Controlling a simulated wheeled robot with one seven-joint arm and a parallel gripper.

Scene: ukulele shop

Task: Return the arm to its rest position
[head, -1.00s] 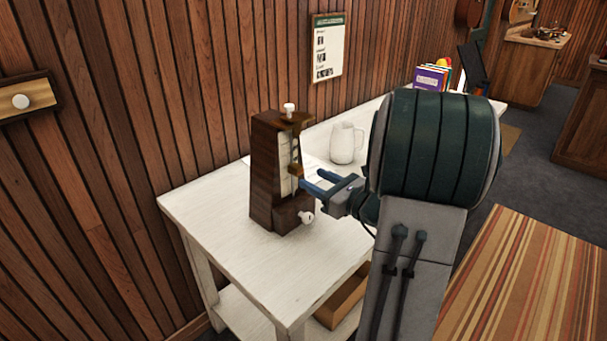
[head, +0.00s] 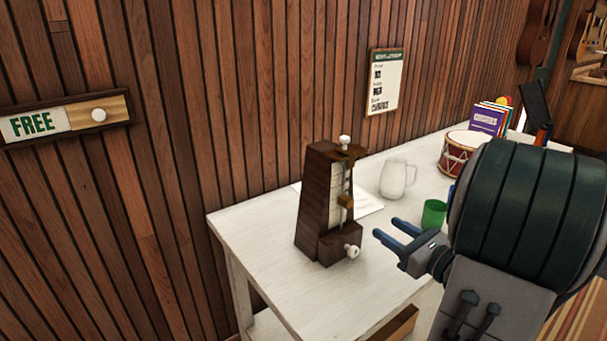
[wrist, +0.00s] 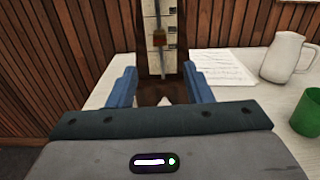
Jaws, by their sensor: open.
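My gripper (head: 386,229) is open and empty, its two blue fingers spread, just to the right of the metronome and apart from it in the head view. The dark brown wooden metronome (head: 313,204) stands upright on the white table (head: 262,254). It has a white knob on top, a white knob low on its side, and a brown weight on its pendulum rod. In the wrist view, the metronome (wrist: 147,20) stands ahead, between my gripper's fingers (wrist: 160,88) in the picture, with its lower part partly hidden.
On the table are a white pitcher (head: 394,179), a green cup (head: 433,212), a red drum (head: 458,150), books (head: 487,119) and a paper sheet (head: 367,203). A sliding sign (head: 65,118) reading FREE and a notice (head: 385,82) hang on the plank wall behind.

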